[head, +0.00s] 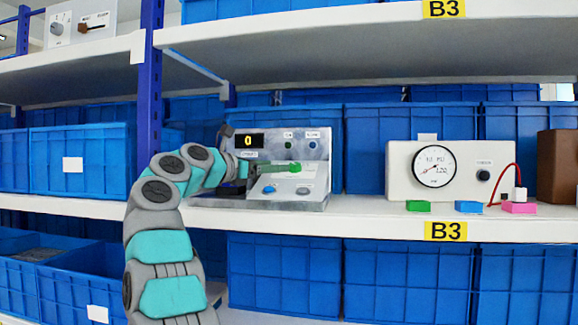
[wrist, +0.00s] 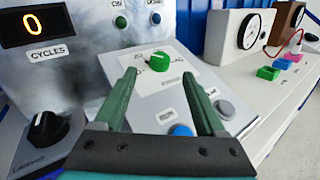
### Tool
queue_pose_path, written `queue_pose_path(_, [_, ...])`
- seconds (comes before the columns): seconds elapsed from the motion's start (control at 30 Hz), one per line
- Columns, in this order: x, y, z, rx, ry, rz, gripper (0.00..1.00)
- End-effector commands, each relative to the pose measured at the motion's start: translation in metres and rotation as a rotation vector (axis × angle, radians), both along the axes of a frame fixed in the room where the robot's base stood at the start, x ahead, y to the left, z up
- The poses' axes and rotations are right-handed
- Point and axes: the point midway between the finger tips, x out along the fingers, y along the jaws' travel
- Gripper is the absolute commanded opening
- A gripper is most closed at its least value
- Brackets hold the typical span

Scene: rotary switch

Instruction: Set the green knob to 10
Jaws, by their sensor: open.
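The green knob (wrist: 158,62) sits on a white plate on the sloped front of a grey control box (head: 318,170). Its plate has small markings too blurred to read, so I cannot tell the setting. In the wrist view the knob lies just beyond and between the tips of my gripper's two green fingers (wrist: 165,77). My gripper (head: 275,168) is open and empty in front of the panel, with the fingers apart and no clear contact with the knob. In the head view the fingers and knob overlap and are hard to separate. The display (wrist: 38,25) marked CYCLES reads 0.
A blue button (wrist: 182,131) and a grey button (wrist: 225,108) lie below the knob, close to the right finger. A black knob (wrist: 46,130) is at lower left. A gauge box (head: 400,170) and coloured blocks stand right on the shelf (head: 370,222); another shelf (head: 370,45) is above.

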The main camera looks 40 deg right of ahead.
Motion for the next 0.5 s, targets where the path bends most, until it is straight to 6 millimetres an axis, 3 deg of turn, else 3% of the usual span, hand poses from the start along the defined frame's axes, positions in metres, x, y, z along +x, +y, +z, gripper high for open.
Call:
queue_pose_path(0.3, [0.006,-0.048,0.003,0.001,0.003,-0.003,0.73])
queue_pose_path(0.5, [0.009,-0.064,0.001,0.0,0.003,0.0,0.73])
